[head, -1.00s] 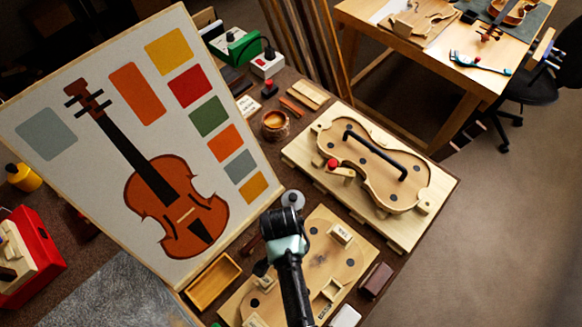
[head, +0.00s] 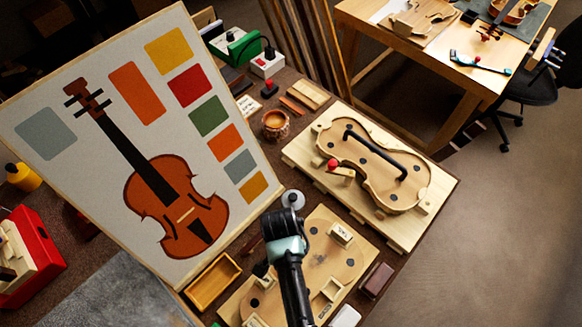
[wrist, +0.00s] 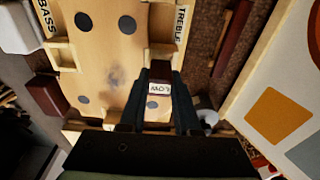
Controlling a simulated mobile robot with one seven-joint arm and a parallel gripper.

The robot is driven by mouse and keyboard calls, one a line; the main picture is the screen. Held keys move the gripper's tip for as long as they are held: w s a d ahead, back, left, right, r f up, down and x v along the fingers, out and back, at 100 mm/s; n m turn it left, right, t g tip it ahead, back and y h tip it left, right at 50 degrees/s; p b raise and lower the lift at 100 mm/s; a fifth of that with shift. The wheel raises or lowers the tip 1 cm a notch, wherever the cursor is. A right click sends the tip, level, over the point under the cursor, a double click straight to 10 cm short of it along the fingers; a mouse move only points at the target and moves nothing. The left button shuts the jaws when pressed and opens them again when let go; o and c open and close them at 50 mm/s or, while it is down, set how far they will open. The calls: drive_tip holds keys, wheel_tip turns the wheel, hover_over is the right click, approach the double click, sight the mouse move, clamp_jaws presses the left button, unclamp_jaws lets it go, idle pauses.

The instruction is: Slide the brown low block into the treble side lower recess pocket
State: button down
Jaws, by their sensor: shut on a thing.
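My gripper (wrist: 160,92) is shut on the low block (wrist: 159,88), which has a pale label with upside-down lettering on top, in the wrist view. The TREBLE label (wrist: 182,22) lies just above the gripper in that view. The wooden walls of the treble side lower pocket (wrist: 160,50) show just beyond the fingers. I cannot tell whether the block touches them.
Another brown block (head: 376,280) lies right of the board (head: 320,245). An empty wooden tray (head: 213,282) is to its left. A violin mould (head: 385,180) on a raised base stands behind. A large violin picture panel (head: 120,140) stands close on the left.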

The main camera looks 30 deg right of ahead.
drive_tip(key=shift+f+b, duration=0.45)
drive_tip(key=shift+f, duration=0.25)
drive_tip(key=c, duration=0.5)
unclamp_jaws()
drive_tip(key=shift+c, duration=0.2)
drive_tip(key=shift+r, duration=0.1)
wheel_tip(320, 180, up, 13)
drive_tip(key=a, duration=0.1)
drive_tip(key=shift+s+a, duration=0.25)
